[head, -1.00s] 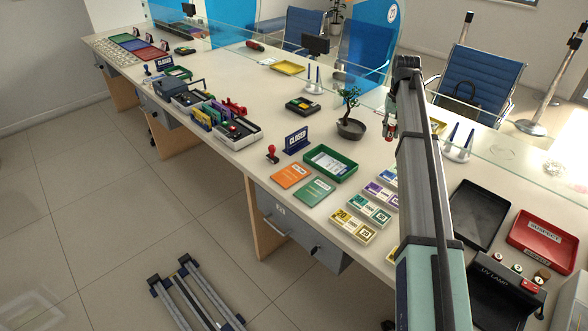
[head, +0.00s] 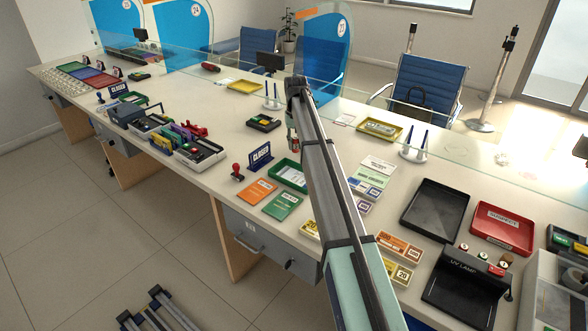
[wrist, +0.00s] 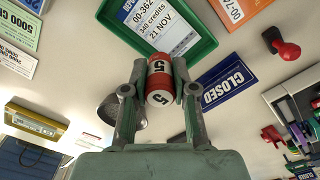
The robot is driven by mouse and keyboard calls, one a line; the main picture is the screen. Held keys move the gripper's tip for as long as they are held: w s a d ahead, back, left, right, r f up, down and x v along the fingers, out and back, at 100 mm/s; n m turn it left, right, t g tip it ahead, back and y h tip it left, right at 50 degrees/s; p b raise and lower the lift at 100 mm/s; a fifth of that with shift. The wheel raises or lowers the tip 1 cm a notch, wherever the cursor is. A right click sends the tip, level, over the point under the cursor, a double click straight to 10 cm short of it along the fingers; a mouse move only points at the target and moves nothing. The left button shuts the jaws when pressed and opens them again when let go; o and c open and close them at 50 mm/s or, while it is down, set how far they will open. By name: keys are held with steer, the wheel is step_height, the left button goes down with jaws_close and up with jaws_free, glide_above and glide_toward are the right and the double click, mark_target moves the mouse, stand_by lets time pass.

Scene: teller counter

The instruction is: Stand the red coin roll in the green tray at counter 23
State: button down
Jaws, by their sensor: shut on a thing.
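My gripper (head: 293,141) is shut on the red coin roll (wrist: 160,82), a red cylinder with white bands marked 5. The roll looks about upright in the head view (head: 295,146), held above the counter. The green tray (head: 272,172) lies on the counter just below and nearer than the roll in the head view, partly hidden by my arm. In the wrist view the tray (wrist: 200,51) is just beyond the roll, with a printed white-and-blue slip in it. A divider panel behind carries a round number badge (head: 341,28), apparently 23.
A blue CLOSED sign (wrist: 224,81) and a red-handled stamp (wrist: 286,50) stand beside the tray. Orange (head: 258,191) and green (head: 282,206) cards lie in front. A grey pot (wrist: 108,106) is near my fingers. A black tray (head: 435,210) lies to the right.

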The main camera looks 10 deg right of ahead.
step_height(320, 180, down, 12)
steer(key=shift+f+p, duration=0.15)
steer(key=shift+p, duration=0.8)
steer(key=c, duration=0.9)
jaws_free()
step_height(320, 180, up, 12)
steer(key=b, duration=0.2)
steer(key=shift+b, duration=0.3)
